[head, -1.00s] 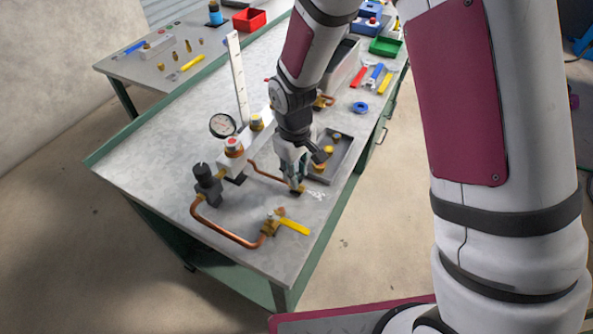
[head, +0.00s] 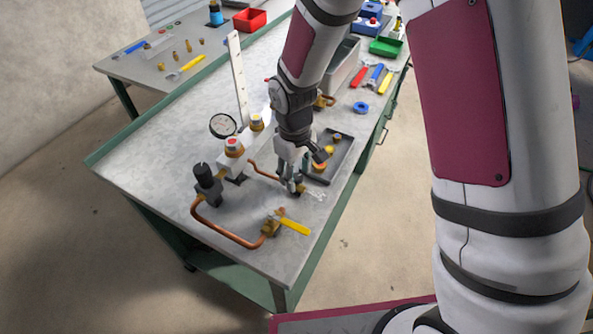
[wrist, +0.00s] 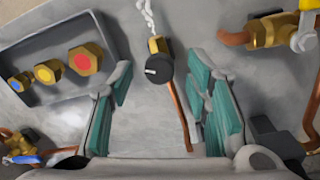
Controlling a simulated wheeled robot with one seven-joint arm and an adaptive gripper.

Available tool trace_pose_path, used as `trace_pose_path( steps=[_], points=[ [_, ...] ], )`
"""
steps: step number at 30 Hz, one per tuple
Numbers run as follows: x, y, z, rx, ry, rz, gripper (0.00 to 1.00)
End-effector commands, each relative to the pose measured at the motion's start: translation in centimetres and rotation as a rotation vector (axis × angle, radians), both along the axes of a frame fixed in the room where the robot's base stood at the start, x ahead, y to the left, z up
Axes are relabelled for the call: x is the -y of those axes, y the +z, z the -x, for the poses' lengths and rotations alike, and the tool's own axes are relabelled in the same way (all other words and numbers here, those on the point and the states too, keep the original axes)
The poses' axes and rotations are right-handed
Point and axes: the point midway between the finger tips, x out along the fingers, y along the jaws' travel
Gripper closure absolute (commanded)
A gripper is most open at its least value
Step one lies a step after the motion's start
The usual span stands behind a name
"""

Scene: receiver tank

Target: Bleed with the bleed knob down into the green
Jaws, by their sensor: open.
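The bleed knob (wrist: 159,70) is a black round cap with a white mark, on a brass fitting at the end of a copper pipe. A white plume (wrist: 147,15) comes from the fitting, and it also shows in the head view (head: 317,195). My gripper (head: 291,186) points down over the fitting and largely hides the knob there. In the wrist view my gripper (wrist: 159,80) is open, its green-padded fingers apart on either side of the knob, with visible gaps. The round white-faced gauge (head: 222,125) stands at the manifold; its needle and green band are too small to read.
A black-capped regulator (head: 206,182) and a yellow-handled valve (head: 291,226) stand near the front edge. A dark tray (wrist: 55,60) with several coloured-capped brass fittings lies beside the knob. A white upright scale (head: 238,80) rises behind.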

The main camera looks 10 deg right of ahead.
Motion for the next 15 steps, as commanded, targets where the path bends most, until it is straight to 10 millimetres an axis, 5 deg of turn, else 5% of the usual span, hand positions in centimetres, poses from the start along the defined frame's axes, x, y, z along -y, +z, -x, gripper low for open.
trace_pose_path(
  steps=[5,15],
  points=[
    [-0.1,1.7,-0.1,0.004,0.0,-0.001,0.56],
    [-0.3,8.5,0.1,0.005,-0.002,-0.002,0.56]
  ],
)
